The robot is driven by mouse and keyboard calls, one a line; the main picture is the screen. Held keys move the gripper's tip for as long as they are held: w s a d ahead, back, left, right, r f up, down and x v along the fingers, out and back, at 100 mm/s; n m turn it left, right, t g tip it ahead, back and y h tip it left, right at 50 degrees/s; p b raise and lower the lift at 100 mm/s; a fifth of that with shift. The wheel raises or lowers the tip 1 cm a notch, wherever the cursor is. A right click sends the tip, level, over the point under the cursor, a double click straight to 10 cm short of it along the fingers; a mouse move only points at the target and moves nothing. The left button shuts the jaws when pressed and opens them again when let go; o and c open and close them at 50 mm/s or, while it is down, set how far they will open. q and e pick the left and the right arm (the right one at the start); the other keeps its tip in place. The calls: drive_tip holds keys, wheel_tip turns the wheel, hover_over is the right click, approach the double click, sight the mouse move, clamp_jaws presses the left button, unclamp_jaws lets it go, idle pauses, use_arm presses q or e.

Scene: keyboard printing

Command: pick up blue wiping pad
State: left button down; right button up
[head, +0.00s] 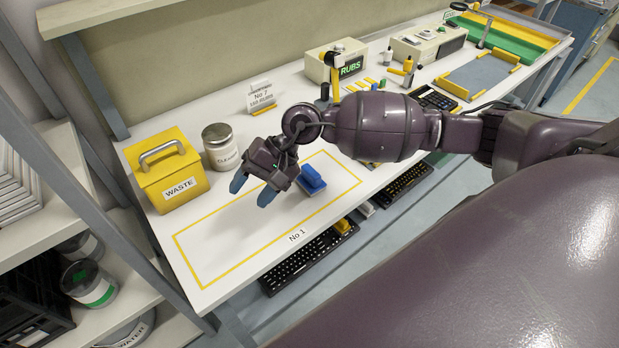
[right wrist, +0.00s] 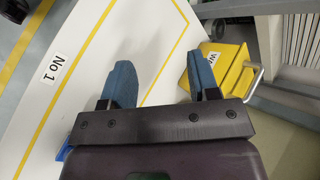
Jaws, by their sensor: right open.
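The blue wiping pad (head: 312,180) lies on the white table inside the yellow outlined area marked No 1. It has a raised blue grip on a darker blue base. My right gripper (head: 252,190) is just left of the pad and above the table, with its blue fingertips apart and nothing between them. In the right wrist view the open fingers (right wrist: 160,84) point over bare table. A sliver of blue (right wrist: 63,152) shows at the gripper's left edge there, mostly hidden by the gripper body. My left gripper is not in view.
A yellow waste box (head: 170,172) and a lidded metal canister (head: 221,147) stand left of the gripper. Black keyboards (head: 308,258) sit below the table's front edge. A box with a green RUBS display (head: 337,62) stands behind. The outlined area's left part is clear.

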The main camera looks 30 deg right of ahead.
drive_tip(key=w+d+f+n+h, duration=0.1)
drive_tip(key=w+d+n+h, duration=0.2)
drive_tip(key=d+h, duration=0.35)
drive_tip(key=r+n+h, duration=0.1)
drive_tip(key=n+h, duration=0.2)
hover_over(312, 171)
drive_tip(key=shift+w+a+r, duration=0.2)
drive_tip(key=shift+w, duration=0.05)
drive_tip(key=shift+f, duration=0.6)
wheel_tip(312, 171, down, 4)
drive_tip(key=shift+r, duration=0.25)
drive_tip(key=shift+s+d+f+p, duration=0.1)
drive_tip(key=shift+f+p, duration=0.25)
drive_tip(key=shift+f, duration=1.15)
drive_tip(key=shift+s+d+f+p, duration=0.1)
drive_tip(key=shift+f+p, duration=0.2)
drive_tip(key=shift+f, duration=1.2)
clamp_jaws()
